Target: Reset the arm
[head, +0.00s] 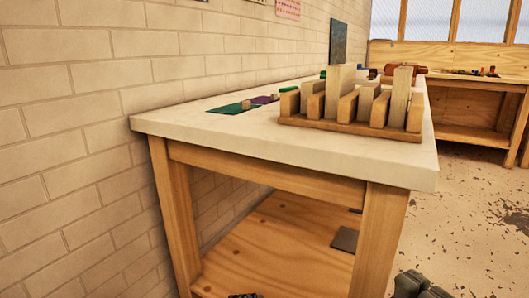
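At the bottom right edge a dark grey, rounded part (415,286) shows, cut off by the frame; it looks like part of my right arm or gripper, and no fingertips can be made out. At the bottom edge, left of the middle, a small dark piece (246,295) peeks in; it may be the top of my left gripper, but too little shows to tell. Neither is seen holding anything. Both appear low, in front of the table (300,155), below its top.
A wooden slotted rack (345,131) with upright blocks stands near the table's front right. Green and purple flat pieces (237,107) lie left of it. A lower shelf (275,245) holds a grey plate (345,239). A brick wall (80,120) borders the left. Floor (465,225) is open at right.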

